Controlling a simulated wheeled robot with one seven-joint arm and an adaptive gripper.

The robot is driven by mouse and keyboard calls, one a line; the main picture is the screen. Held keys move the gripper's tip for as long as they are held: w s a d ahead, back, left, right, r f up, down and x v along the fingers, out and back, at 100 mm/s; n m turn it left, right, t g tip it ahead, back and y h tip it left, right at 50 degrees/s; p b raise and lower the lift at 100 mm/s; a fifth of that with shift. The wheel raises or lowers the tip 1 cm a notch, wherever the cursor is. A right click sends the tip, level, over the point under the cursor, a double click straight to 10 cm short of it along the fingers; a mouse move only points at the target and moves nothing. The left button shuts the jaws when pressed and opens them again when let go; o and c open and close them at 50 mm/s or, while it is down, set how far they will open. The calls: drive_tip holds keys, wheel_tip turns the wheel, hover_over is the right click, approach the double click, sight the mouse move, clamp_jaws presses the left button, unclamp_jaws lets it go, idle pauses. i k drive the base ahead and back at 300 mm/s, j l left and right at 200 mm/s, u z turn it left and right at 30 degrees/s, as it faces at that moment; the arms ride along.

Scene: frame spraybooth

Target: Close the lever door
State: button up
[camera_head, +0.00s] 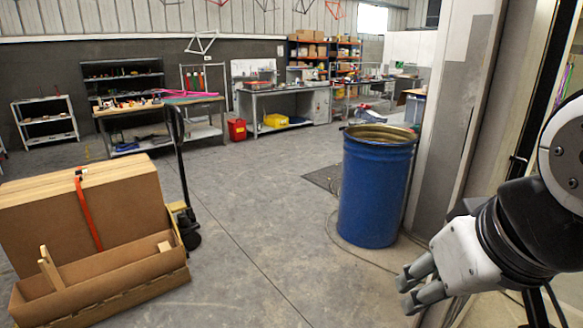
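A pale door or panel (505,100) with a dark edge strip stands at the right, partly hidden behind my arm. A small dark fitting (516,166) on it may be its lever; I cannot tell for sure. How far the door stands open is not clear. My gripper (406,294) is at the lower right, in front of and left of the door. Its two grey fingers point left and down, with a gap between them and nothing held. It touches nothing that I can see.
A blue drum (376,190) stands left of a grey pillar (455,110), just beyond my gripper. A large cardboard box (85,215) with an orange strap and a pallet truck (183,180) are at the left. Workbenches (280,90) line the back. The middle floor is clear.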

sight(530, 42)
drive_tip(key=i+j+z, duration=0.2)
drive_tip(key=z, duration=0.25)
drive_tip(key=i+j+z, duration=0.65)
drive_tip(key=z, duration=0.2)
drive_tip(key=i+j+z, duration=0.15)
drive_tip(key=j+z, duration=0.25)
drive_tip(key=j, duration=0.15)
drive_tip(key=j+z, duration=0.2)
drive_tip(key=j, duration=0.25)
drive_tip(key=i, duration=0.05)
